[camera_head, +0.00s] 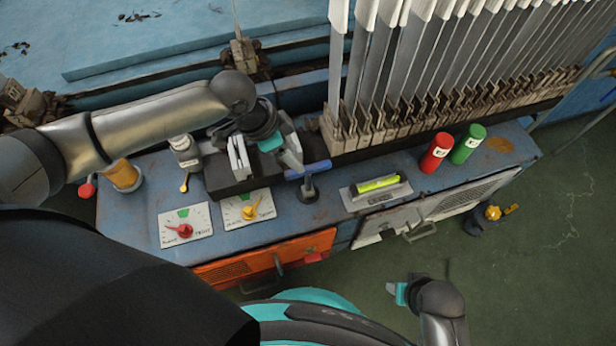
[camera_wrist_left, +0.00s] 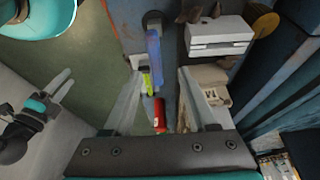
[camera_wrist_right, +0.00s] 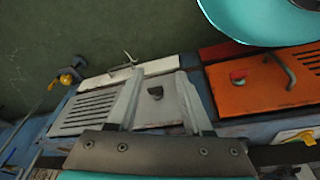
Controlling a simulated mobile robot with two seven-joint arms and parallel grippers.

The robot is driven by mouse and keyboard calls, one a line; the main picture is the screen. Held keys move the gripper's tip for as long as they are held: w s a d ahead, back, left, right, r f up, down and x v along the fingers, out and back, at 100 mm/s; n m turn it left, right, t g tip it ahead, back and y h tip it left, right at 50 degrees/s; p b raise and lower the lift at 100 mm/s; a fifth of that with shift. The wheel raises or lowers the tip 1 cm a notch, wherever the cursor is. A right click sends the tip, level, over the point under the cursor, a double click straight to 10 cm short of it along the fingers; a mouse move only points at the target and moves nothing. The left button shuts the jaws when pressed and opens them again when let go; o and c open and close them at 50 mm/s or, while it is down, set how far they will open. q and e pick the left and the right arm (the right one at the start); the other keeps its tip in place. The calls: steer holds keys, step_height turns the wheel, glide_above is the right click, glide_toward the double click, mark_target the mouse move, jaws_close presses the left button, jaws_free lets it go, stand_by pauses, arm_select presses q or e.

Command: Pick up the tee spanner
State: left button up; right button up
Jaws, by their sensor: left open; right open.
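The tee spanner (camera_head: 308,170) has a blue crossbar handle on a dark upright stem, standing in a round socket on the blue bench top. In the left wrist view its blue handle (camera_wrist_left: 153,50) shows beyond and between the finger lines. My left gripper (camera_head: 292,154) is open, close to the left end of the handle; the head view does not clearly show whether they touch. Its open fingers (camera_wrist_left: 160,105) hold nothing. My right gripper (camera_head: 396,293) is open and empty, low in front of the bench; its fingers (camera_wrist_right: 155,100) show in the right wrist view.
A spirit level (camera_head: 378,184) with a yellow-green vial lies right of the spanner. Red (camera_head: 436,152) and green (camera_head: 467,144) cylinders stand farther right. Tall metal boards (camera_head: 420,60) rise behind. Two dial plates (camera_head: 186,225) and a dark box (camera_head: 222,178) are to the left.

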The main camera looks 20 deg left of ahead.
mark_target(313, 173)
arm_select(q)
steer(key=b+x, duration=0.1)
steer(key=x, duration=0.2)
steer(key=shift+w+d+f+b, duration=0.1)
steer(key=shift+d+f+b, duration=0.05)
steer(key=shift+f+b, duration=0.2)
steer(key=shift+w+d+f, duration=0.1)
steer(key=shift+d+f, duration=0.05)
steer(key=shift+f, duration=0.25)
steer(key=shift+s+d+b+x, duration=0.1)
steer(key=shift+d+b+x, duration=0.1)
steer(key=shift+b+x, duration=0.85)
steer(key=shift+s+d+b+x, duration=0.1)
steer(key=shift+d+b+x, duration=0.05)
steer(key=shift+b+x, duration=0.85)
steer(key=shift+w+d+f, duration=0.15)
steer(key=shift+d+f, duration=0.1)
steer(key=shift+f, duration=0.3)
arm_select(e)
steer(key=w+a+r+t, duration=0.1)
steer(key=w+r+t, duration=0.2)
steer(key=r, duration=0.9)
steer(key=shift+w+a+y, duration=0.15)
steer(key=shift+w+y, duration=0.05)
steer(key=shift+y, duration=0.2)
arm_select(q)
steer(key=shift+c, duration=0.3)
jaws_close()
